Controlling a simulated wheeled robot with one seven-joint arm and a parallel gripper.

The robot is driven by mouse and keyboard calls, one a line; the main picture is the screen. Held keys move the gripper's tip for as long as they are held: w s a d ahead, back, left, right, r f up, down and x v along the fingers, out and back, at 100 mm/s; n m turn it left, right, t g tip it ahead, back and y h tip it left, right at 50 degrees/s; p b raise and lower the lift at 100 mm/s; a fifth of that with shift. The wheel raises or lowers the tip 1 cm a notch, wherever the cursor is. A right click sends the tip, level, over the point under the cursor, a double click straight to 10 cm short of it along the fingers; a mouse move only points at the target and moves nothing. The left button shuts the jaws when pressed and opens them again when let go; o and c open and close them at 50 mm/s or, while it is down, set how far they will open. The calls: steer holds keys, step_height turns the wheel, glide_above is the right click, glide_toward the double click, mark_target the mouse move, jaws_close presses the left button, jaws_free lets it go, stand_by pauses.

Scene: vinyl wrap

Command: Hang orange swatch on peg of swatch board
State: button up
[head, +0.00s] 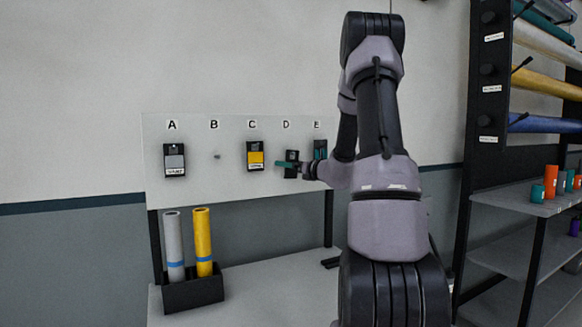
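The pale swatch board (230,188) is on the wall, with letters A to E along its top. Under A hangs a black-framed grey swatch (174,161), and under C a yellow one (255,157). Under B a small bare peg (217,156) shows. A partly hidden dark and teal swatch (320,149) hangs under E. I see no orange swatch.
A black holder (193,294) with a grey roll (174,246) and a yellow roll (203,243) stands on the bench (265,282) below the board. A dark rack with rolls and shelves (510,210) of small coloured cylinders stands at right. My arm hides the centre right.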

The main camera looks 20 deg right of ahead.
steer(key=v, duration=1)
steer(key=shift+s, duration=0.4)
steer(key=s+a+r+n+g+y, duration=0.2)
steer(key=s+a+n+g, duration=0.3)
steer(key=s+a+n, duration=0.45)
steer(key=s+a+r+n+g+y, duration=0.1)
steer(key=s+a+n+g+y, duration=0.45)
steer(key=a, duration=0.75)
steer(key=s+d+r+n+h, duration=0.1)
steer(key=s+d+n+h, duration=0.1)
steer(key=s+n+h, duration=0.8)
steer(key=shift+s+r+n, duration=0.35)
steer(key=shift+s+n, duration=0.75)
steer(key=shift+n, duration=1.8)
